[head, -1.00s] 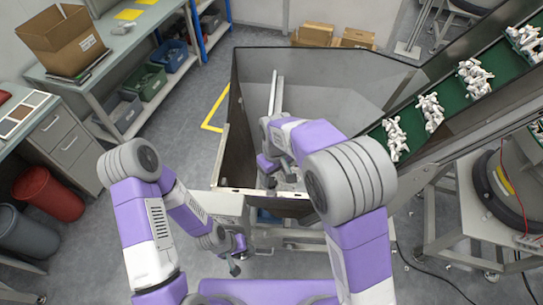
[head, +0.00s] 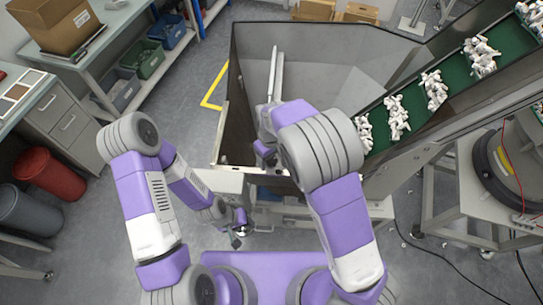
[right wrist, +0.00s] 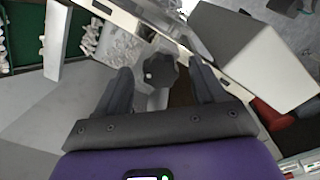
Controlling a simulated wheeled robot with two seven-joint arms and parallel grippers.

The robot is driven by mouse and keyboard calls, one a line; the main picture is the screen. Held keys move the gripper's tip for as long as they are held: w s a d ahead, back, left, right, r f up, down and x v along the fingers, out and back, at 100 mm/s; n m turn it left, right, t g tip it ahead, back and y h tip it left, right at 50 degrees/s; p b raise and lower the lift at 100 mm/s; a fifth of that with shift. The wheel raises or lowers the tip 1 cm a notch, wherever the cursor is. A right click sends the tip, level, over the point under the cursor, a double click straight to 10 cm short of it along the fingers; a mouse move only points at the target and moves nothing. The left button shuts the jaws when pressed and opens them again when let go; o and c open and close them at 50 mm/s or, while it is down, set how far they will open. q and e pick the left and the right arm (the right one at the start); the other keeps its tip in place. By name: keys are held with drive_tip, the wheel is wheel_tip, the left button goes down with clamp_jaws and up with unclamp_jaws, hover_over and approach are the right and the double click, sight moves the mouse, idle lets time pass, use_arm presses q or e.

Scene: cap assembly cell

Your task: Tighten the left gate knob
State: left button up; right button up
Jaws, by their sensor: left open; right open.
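A dark, lobed knob (right wrist: 160,70) shows in the right wrist view, between the two fingers of my right gripper (right wrist: 161,67). The fingers are apart, with a gap on both sides of the knob. I cannot tell how far the fingertips reach along it. In the head view my right arm extends over the hopper (head: 240,105) and hides the knob and fingertips. My left gripper (head: 239,237) is open and empty, low in front of the hopper, near the hopper's support frame.
A green conveyor (head: 453,68) with piles of white parts slopes up to the right. A clear bin (right wrist: 122,42) of white parts shows beyond the knob. A workbench (head: 115,22) with boxes stands at the left. Grey floor is open left of the hopper.

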drive_tip(key=c, duration=1.1)
drive_tip(key=shift+o, duration=0.2)
drive_tip(key=m+p, duration=0.1)
drive_tip(key=m, duration=0.1)
drive_tip(key=shift+r+m, duration=0.1)
drive_tip(key=shift+m, duration=0.3)
drive_tip(key=shift+m+p, duration=0.45)
drive_tip(key=shift+m, duration=1.25)
drive_tip(key=o, duration=1.1)
drive_tip(key=shift+c, duration=0.2)
